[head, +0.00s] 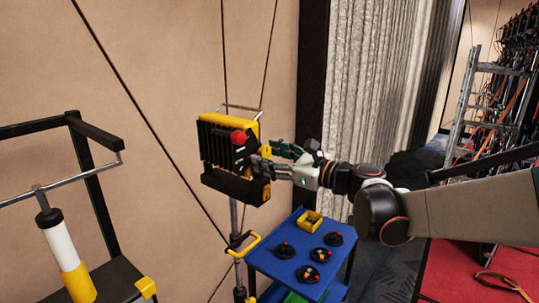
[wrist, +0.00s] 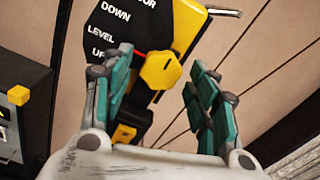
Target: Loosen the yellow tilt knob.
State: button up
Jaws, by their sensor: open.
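The yellow tilt knob (wrist: 160,70) shows in the wrist view on a black plate (wrist: 115,28) lettered DOWN, LEVEL and UP. The knob lies between and just beyond the tips of my gripper (wrist: 160,78). The teal-padded fingers are spread on either side of it, and no contact shows. In the head view my gripper (head: 275,160) reaches from the right to the side of the black and yellow lamp unit (head: 222,150), which stands on a pole. A red knob (head: 238,137) sits on that unit. The yellow tilt knob is hard to make out there behind the fingers.
A black frame with a white and yellow cylinder (head: 62,245) is at left. Thin cables run along the wall.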

jog(key=c, duration=1.1)
